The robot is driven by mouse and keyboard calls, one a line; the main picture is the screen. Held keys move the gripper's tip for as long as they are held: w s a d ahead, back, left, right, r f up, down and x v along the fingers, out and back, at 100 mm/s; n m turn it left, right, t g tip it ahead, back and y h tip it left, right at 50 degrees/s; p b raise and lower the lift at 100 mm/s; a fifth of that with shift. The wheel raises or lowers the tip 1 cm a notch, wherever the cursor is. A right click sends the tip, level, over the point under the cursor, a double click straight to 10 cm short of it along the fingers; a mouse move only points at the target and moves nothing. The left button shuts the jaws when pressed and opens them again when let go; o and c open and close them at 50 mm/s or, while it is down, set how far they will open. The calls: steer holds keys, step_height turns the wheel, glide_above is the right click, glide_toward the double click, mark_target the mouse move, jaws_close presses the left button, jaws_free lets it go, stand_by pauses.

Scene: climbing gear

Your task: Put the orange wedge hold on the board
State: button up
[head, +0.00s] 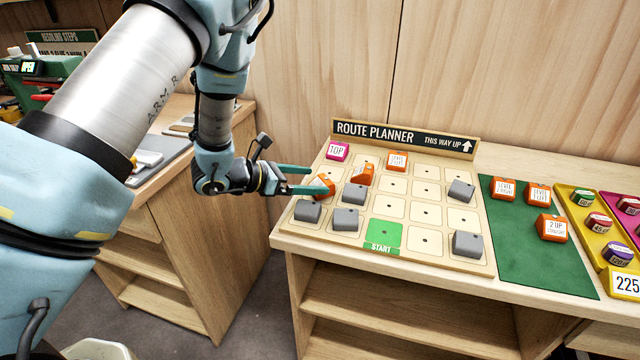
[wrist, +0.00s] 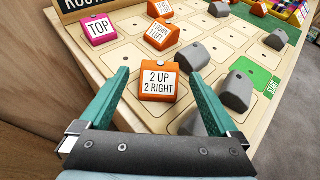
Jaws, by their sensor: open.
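The route planner board (head: 425,241) lies on a wooden counter with several orange and grey holds on it. An orange hold labelled "2 UP 2 RIGHT" (wrist: 158,83) sits at the board's left side; it also shows in the head view (head: 325,184). My gripper (head: 317,180) is open, its teal fingers at this hold, one on each side as seen in the wrist view (wrist: 158,80). Whether the fingers touch it I cannot tell. An orange hold reading "1 DOWN 1 LEFT" (wrist: 162,34) and another orange hold (head: 397,160) stand further back. Which orange hold is the wedge is unclear.
A pink "TOP" hold (head: 337,151) is at the board's back left. Grey holds (head: 346,219) and the green START square (head: 384,233) are nearby. A green mat (head: 528,258) at right bears three orange holds (head: 551,228). Yellow (head: 592,230) and pink trays stand beyond it.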

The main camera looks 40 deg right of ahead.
steer(key=b+v, duration=0.2)
steer(key=v, duration=0.6)
steer(key=shift+a, duration=0.15)
steer(key=shift+w+r, duration=0.15)
steer(key=w+a+r+n+t+y, duration=0.1)
steer(key=w+a+n+t+y, duration=0.1)
steer(key=w+a+n+t, duration=0.4)
steer(key=w+a+r+n+t+y, duration=0.15)
steer(key=w+a+n, duration=0.25)
steer(key=w+n, duration=0.55)
steer(key=w+a+n+t+y, duration=0.1)
steer(key=a+n+t+y, duration=0.35)
steer(key=a+n, duration=1.05)
steer(key=s+a+r+n+g+y, duration=0.1)
steer(key=s+a+n, duration=0.5)
steer(key=n, duration=0.6)
steer(key=s+a+r+n+g+y, duration=0.1)
steer(key=s+a+n+g+y, duration=0.3)
steer(key=s+n, duration=0.5)
steer(key=a+n+g, duration=0.2)
steer(key=a+n, duration=0.1)
steer(key=n, duration=0.1)
steer(key=shift+a+g, duration=0.15)
steer(key=shift+g, duration=0.15)
